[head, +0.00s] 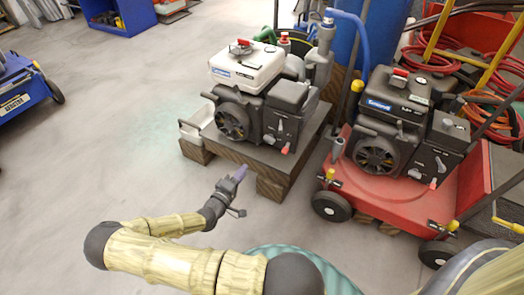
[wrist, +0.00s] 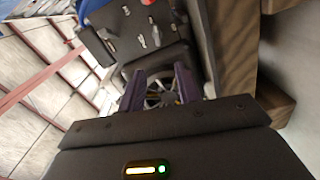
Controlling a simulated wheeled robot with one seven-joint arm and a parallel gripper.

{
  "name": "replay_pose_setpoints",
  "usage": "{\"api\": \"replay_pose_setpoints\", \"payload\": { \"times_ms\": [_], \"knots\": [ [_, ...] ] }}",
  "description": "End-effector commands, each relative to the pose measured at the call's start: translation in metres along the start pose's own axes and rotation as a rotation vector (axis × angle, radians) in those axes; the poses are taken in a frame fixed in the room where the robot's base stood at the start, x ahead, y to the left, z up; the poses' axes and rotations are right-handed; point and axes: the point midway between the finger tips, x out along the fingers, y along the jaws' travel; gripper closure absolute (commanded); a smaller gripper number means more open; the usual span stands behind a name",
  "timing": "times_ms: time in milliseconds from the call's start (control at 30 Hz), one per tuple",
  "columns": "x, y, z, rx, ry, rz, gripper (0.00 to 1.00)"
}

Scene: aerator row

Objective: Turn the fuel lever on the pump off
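The pump (head: 243,75), a black engine with a white top, stands on a dark wooden-edged platform. Its front has a round fan cover (head: 231,121). Small levers sit to the right of the cover, one with a red tip (head: 285,149); I cannot tell which is the fuel lever. The wrist view shows pale levers (wrist: 141,41) on the dark engine, beyond the fingers. My gripper (head: 240,173), with purple fingers, is in front of and below the pump, apart from it. In the wrist view my gripper (wrist: 158,90) is open and empty, the fan cover showing between its fingers.
A red wheeled machine (head: 385,195) with a similar black engine stands close on the right. The platform (head: 250,158) juts out below the pump. A white tray (head: 197,125) sits at its left. A blue hose (head: 352,30) rises behind.

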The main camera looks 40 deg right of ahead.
Motion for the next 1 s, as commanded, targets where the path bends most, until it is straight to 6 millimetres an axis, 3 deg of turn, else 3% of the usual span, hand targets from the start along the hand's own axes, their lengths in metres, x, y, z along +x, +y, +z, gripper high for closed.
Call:
{"api": "replay_pose_setpoints", "payload": {
  "times_ms": [567, 767, 1000],
  "knots": [
    [0.001, 0.005, -0.001, 0.075, 0.000, 0.005, 0.66],
    [0.024, 0.004, -0.001, 0.073, 0.000, 0.006, 0.66],
    [0.067, 0.004, -0.001, 0.075, 0.000, 0.006, 0.66]
  ]
}}
